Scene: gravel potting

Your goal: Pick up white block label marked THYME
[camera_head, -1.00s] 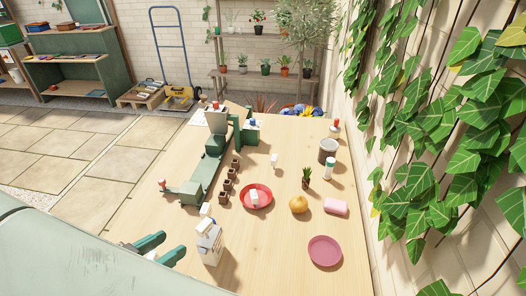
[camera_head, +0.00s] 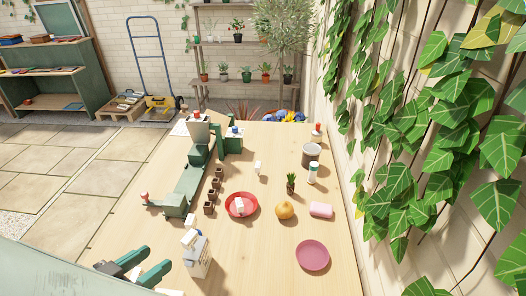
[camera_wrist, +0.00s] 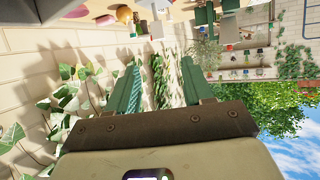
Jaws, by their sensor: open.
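White block labels stand on the wooden table in the head view. One white block (camera_head: 239,205) is in the red saucer (camera_head: 229,214), and another white block (camera_head: 257,168) stands on bare wood behind it. The writing is too small to read, so I cannot tell which is THYME.
A green potting press (camera_head: 189,186) and small brown pots (camera_head: 214,182) stand left of the saucer. An orange gourd (camera_head: 285,210), pink sponge (camera_head: 321,210), pink plate (camera_head: 312,255), small plant (camera_head: 291,183) and grey pot (camera_head: 311,154) stand to the right. Front middle wood is clear.

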